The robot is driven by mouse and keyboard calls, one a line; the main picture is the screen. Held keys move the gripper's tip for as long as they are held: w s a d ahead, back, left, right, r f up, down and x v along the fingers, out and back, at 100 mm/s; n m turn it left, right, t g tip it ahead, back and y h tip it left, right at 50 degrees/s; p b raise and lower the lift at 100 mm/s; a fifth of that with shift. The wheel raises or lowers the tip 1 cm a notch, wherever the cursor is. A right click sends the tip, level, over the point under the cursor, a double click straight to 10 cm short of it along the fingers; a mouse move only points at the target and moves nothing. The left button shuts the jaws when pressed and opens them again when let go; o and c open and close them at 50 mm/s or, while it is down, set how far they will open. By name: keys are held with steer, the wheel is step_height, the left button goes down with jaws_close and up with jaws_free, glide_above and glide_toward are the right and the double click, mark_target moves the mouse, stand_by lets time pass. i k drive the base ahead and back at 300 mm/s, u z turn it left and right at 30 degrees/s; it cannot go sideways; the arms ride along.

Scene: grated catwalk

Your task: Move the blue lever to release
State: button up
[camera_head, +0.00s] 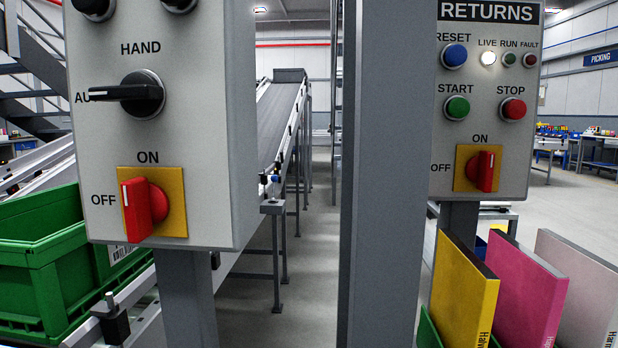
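No blue lever is clearly visible in the head view. A small blue part (275,179) sits on the side rail of the conveyor behind the panels; it is too small to tell whether it is a lever. The blue RESET button (453,55) on the RETURNS panel is round, not a lever. My gripper is not in view.
A grey control panel (205,60) with a black selector and red rotary switch stands close at left. The RETURNS panel (475,140) stands right of a thick grey post (385,180). A green crate (40,260) is at lower left; yellow, pink and pale folders (525,290) at lower right.

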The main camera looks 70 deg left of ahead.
mark_target(274, 178)
steer(key=i, duration=2.15)
steer(key=u, duration=2.45)
steer(key=i, duration=2.7)
steer(key=u, duration=0.95)
steer(key=i, duration=0.55)
